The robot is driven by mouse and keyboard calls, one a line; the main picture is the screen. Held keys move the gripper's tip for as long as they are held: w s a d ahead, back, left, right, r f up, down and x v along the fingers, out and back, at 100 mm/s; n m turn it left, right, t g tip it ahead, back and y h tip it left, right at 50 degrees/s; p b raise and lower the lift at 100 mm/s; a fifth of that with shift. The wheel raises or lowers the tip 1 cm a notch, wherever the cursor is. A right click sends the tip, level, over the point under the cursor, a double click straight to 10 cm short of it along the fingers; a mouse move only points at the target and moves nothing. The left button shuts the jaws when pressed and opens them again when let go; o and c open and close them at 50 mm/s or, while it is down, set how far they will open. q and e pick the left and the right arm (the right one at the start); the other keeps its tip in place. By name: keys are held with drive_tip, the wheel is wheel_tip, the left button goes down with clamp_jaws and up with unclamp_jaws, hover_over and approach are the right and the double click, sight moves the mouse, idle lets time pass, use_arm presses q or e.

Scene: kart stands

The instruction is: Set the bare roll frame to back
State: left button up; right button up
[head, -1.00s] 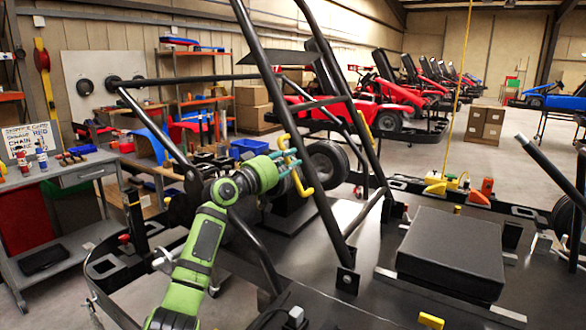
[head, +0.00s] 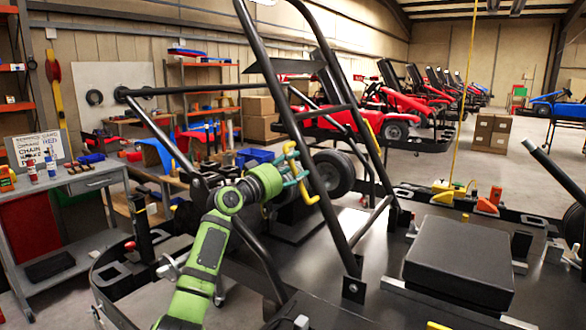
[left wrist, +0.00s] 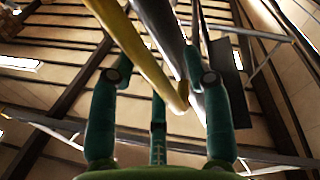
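The roll frame of black tubes (head: 318,165) rises from the black kart deck (head: 385,270), its bars leaning up and left in the head view. A yellow handle (head: 292,152) is on or beside its near bar. My left gripper (head: 297,173) has teal fingers and sits at this handle, left of the near bar. In the left wrist view, the yellow bar (left wrist: 143,45) and a dark bar (left wrist: 165,35) pass between the spread fingers (left wrist: 160,75). The fingers look open; contact with the bar is not clear. My right gripper is not in view.
A black padded block (head: 460,260) lies on the deck at right. Yellow and orange parts (head: 487,201) stand along its far edge. A grey workbench (head: 95,178) is at left. Red karts (head: 395,115) and cardboard boxes (head: 491,132) stand behind on open floor.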

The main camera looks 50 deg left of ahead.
use_arm(q)
drive_tip(key=v, duration=1.2)
drive_tip(key=shift+r, duration=0.15)
